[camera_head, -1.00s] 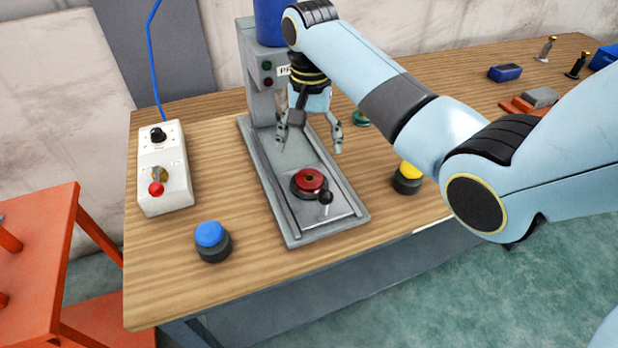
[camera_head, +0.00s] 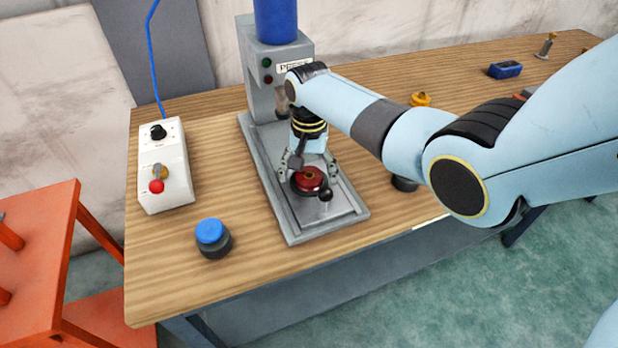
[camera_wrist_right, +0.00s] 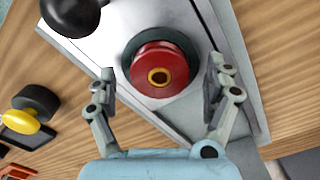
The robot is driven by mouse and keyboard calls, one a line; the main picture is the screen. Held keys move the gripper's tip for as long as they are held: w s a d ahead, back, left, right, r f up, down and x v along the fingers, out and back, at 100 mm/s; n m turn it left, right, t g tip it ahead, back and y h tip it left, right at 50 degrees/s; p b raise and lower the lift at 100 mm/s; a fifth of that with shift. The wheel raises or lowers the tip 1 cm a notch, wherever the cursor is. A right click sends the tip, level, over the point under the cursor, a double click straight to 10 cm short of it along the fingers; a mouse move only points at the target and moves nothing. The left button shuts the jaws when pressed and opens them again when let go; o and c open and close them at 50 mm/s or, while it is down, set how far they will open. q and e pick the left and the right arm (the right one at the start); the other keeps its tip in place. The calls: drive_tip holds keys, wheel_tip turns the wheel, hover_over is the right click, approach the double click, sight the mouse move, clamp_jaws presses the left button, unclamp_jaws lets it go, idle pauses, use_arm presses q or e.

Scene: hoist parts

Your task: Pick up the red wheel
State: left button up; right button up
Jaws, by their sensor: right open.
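The red wheel (camera_head: 309,179) sits in a dark round seat on the grey press base (camera_head: 293,227). In the right wrist view the red wheel (camera_wrist_right: 159,70) shows from above, with a brass-coloured ring at its centre. My right gripper (camera_head: 310,182) is low over the wheel, with its fingers on either side of it. In the right wrist view my right gripper (camera_wrist_right: 162,87) is open, and gaps show between each finger and the wheel. My left gripper is not in view.
A black-knobbed lever (camera_head: 325,195) stands close beside the wheel. The press column (camera_head: 262,75) rises behind. A blue button (camera_head: 210,232) and a white control box (camera_head: 165,170) are to the left. A yellow button (camera_wrist_right: 22,121) shows in the wrist view.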

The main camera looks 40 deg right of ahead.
clamp_jaws()
drive_tip(key=shift+r, duration=0.1)
idle(0.4)
drive_tip(key=shift+r, duration=0.15)
